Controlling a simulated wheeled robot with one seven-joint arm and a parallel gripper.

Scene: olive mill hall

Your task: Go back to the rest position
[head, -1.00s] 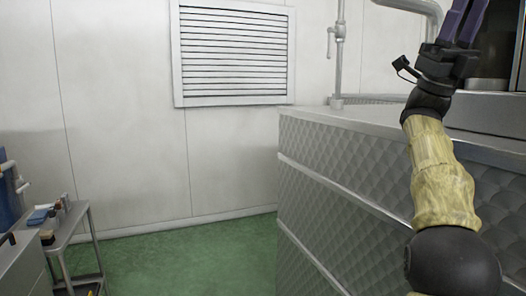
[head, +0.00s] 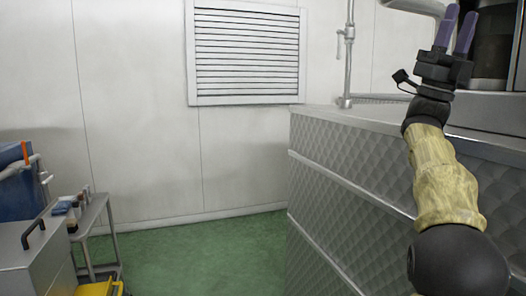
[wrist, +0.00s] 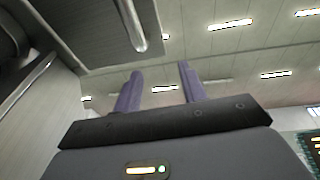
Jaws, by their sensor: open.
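My gripper (head: 457,30) is raised at the upper right of the head view, pointing up in front of the steel machine. Its two purple fingers stand apart with nothing between them. In the wrist view, my gripper (wrist: 159,90) is also open and empty, with the ceiling and its lamps beyond the fingers.
A quilted steel machine (head: 340,190) fills the right side, close to my arm. A small steel table (head: 92,215) with several small items stands at the left, by a grey case (head: 30,255) and a blue bin (head: 18,195). Green floor (head: 200,250) between is clear.

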